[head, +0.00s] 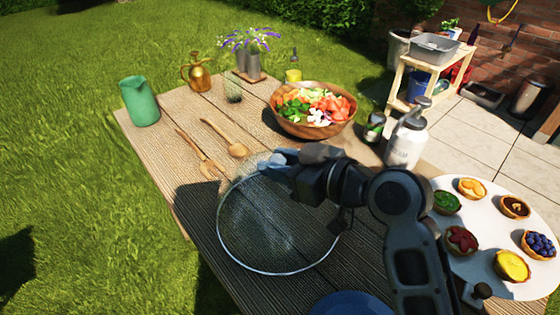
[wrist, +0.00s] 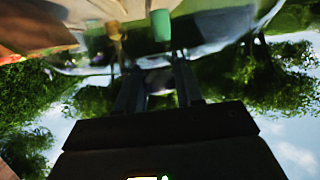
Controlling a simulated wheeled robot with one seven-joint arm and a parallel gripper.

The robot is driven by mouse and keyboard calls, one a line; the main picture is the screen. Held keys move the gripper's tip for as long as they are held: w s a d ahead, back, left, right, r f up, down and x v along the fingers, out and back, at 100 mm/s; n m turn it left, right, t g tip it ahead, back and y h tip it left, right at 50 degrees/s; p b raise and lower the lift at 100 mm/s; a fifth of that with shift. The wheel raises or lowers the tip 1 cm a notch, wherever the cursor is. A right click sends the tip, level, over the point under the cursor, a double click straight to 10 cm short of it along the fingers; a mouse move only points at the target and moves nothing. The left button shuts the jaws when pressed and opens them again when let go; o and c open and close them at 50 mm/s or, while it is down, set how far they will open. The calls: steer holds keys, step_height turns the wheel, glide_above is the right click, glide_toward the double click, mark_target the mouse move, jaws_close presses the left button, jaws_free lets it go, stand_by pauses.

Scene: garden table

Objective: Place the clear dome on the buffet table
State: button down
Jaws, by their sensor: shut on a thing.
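The clear dome (head: 278,228) shows in the head view as a see-through bowl shape with a thin pale rim, over the near part of the wooden buffet table (head: 165,160). My gripper (head: 272,159) is at the dome's far edge in this view and is shut on it; the exact grip point is hard to see. In the wrist view my gripper's fingers (wrist: 160,88) flank a small pale part, and the curved clear dome (wrist: 215,38) spans the top. The dome looks tilted. I cannot tell whether its rim touches the table.
A wooden salad bowl (head: 318,127), white bottle (head: 405,143) and dark jar (head: 373,128) stand beyond my arm. Wooden servers (head: 205,155) lie left of the dome. A green pitcher (head: 139,101) stands farther left. A white round platter (head: 480,240) of tarts is right. A blue item (head: 350,304) sits at the near edge.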

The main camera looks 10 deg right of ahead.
steer(key=shift+f, duration=0.15)
steer(key=c, duration=0.7)
jaws_free()
steer(key=shift+c, duration=0.2)
steer(key=shift+s+d+r, duration=0.1)
steer(key=shift+r, duration=0.1)
steer(key=p+v, duration=0.2)
steer(key=v, duration=0.9)
steer(key=shift+s+d, duration=0.25)
steer(key=shift+r, duration=0.1)
